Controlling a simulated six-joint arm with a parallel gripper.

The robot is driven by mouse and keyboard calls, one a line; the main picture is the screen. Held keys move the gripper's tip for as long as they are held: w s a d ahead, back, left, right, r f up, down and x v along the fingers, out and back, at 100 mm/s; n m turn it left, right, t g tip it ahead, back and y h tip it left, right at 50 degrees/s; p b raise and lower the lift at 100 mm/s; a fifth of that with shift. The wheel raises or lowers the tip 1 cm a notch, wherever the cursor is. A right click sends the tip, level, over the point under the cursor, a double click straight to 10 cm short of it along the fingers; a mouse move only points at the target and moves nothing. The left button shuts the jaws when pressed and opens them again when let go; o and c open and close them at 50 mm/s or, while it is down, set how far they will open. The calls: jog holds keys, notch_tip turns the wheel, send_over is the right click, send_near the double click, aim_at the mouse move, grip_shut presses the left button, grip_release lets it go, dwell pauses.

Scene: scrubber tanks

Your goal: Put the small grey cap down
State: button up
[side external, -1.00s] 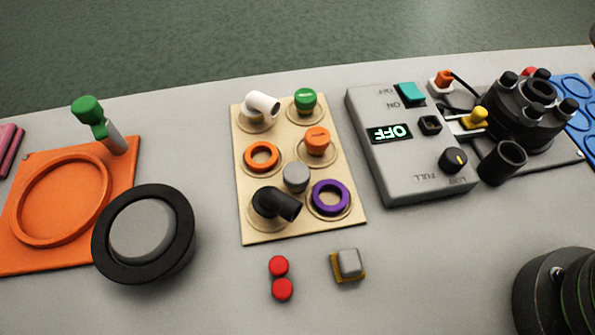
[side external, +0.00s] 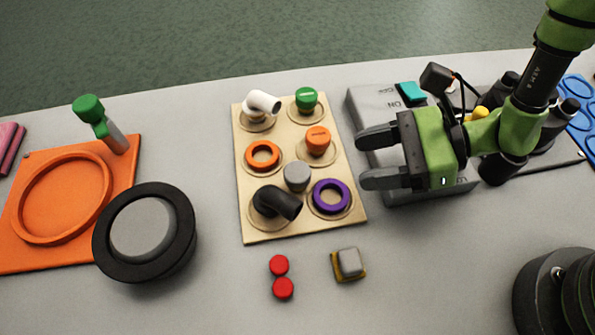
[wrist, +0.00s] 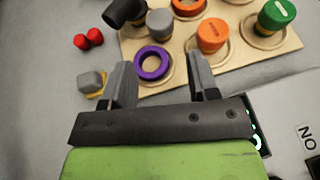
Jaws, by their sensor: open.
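The small grey cap (side external: 297,176) sits on the beige board (side external: 243,226), between the black elbow (side external: 283,203) and the purple ring (side external: 331,196). It also shows in the wrist view (wrist: 159,22) beyond my fingers, beside the black elbow. My gripper (side external: 368,160) is open and empty. It is to the right of the board, over the grey control box (side external: 385,106), with its fingers pointing left toward the board. The cap is apart from the fingers. What lies under the cap is hidden.
The board also holds a white elbow (side external: 262,102), a green cap (side external: 306,98), an orange cap (side external: 317,139) and an orange ring (side external: 262,155). Red caps (side external: 281,276) and a grey-topped block (side external: 348,263) lie in front. A black round tank (side external: 181,232) stands left of the board.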

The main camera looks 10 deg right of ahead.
aim_at(303, 171)
jog(key=x, duration=0.9)
jog(key=shift+a+r, duration=0.2)
jog(key=shift+c, duration=0.4)
jog(key=c, duration=0.7)
